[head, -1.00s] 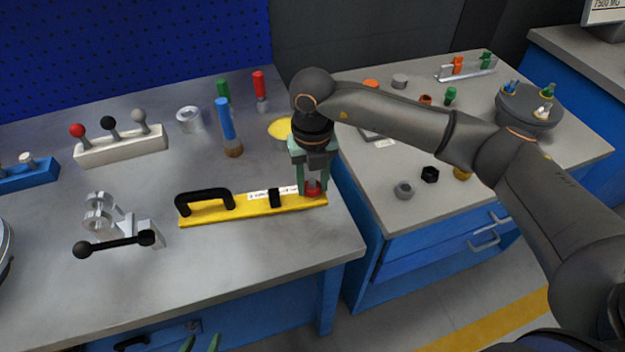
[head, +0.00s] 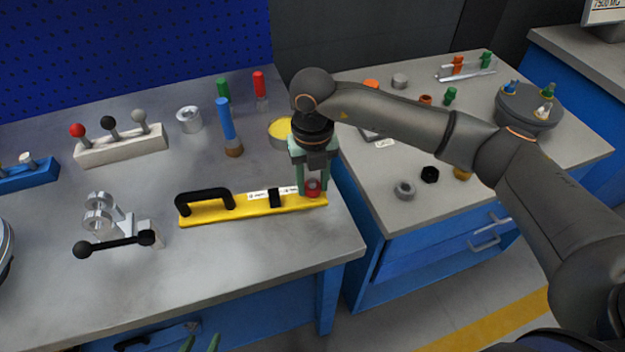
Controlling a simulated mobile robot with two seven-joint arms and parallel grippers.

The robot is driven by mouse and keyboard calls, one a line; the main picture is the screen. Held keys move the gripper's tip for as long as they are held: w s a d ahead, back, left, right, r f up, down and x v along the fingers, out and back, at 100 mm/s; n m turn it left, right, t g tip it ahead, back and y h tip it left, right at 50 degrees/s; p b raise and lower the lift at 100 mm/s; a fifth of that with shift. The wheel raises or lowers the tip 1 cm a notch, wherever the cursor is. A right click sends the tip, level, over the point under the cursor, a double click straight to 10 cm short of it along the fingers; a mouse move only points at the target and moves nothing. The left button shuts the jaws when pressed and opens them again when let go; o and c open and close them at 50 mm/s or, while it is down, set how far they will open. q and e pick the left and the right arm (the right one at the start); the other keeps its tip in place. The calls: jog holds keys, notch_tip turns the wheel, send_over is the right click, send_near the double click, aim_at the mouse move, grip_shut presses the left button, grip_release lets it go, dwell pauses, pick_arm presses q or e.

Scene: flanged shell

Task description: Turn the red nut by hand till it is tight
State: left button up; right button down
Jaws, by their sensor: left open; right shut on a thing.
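The red nut (head: 313,187) sits at the right end of the yellow bar (head: 232,213), which lies on the workbench near its front right corner. The bar carries a black handle (head: 205,198) and a black block (head: 275,197). My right gripper (head: 313,190) points down over that end, with its greenish fingers on either side of the nut, shut on it. The finger contact is small in the picture. My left gripper (head: 200,345) shows only as greenish fingertips at the bottom edge, apart and empty, in front of the bench.
A clamp with a black bar handle (head: 115,242) stands left of the yellow bar. A blue-handled tool (head: 228,125), a yellow-topped tin (head: 280,132) and a metal ring (head: 189,119) are behind.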

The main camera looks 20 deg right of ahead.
aim_at(313, 186)
jog(key=shift+c, duration=2.2)
grip_release()
notch_tip(313, 186, up, 13)
jog(key=shift+f, duration=0.2)
